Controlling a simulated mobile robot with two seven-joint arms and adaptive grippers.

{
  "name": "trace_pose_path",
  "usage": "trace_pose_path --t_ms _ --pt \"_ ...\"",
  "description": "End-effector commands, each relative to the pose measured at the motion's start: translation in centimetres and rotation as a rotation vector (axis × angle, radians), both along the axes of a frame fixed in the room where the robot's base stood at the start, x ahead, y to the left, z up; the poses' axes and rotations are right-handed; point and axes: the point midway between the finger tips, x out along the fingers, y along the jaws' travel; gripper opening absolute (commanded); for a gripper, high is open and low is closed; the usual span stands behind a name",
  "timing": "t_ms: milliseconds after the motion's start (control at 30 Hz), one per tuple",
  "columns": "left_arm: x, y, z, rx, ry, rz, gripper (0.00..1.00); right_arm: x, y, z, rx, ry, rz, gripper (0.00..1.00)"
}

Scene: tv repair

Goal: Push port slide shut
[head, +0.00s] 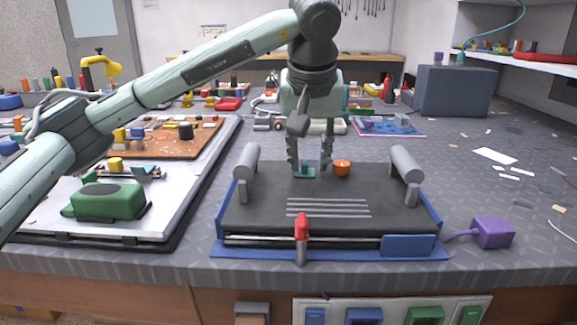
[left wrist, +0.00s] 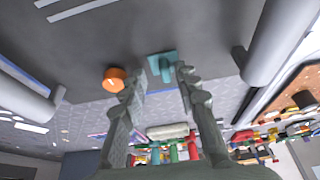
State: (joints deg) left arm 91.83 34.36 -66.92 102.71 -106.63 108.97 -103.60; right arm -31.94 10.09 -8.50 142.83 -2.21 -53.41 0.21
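A small teal piece with a raised tab (head: 304,172), which I take to be the port slide, is at the back of the dark panel (head: 255,205). It also shows in the left wrist view (left wrist: 162,66). My left gripper (head: 309,166) points down over the back of the panel, its fingers apart. In the left wrist view, the gripper (left wrist: 158,72) has the teal tab between its fingertips, nearer the right-hand finger. I cannot tell whether they touch. An orange knob (head: 341,167) is just right of the fingers. My right gripper is not in view.
Grey cylinders (head: 247,172) (head: 405,166) stand at both sides of the panel. A red lever (head: 301,230) and blue block (head: 407,245) are at its front. A white tray with a green part (head: 108,201) lies left, a purple box (head: 493,232) right.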

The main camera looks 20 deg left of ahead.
Motion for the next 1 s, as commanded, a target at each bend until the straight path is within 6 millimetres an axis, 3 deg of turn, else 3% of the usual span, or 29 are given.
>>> trace_pose_path --t_ms 367,1000 --pt "-0.2 0.1 0.7 0.003 0.001 0.002 0.31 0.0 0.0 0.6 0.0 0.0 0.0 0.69" --pt "-2.6 -0.5 6.7 0.004 0.002 0.003 0.31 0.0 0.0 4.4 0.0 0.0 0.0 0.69"
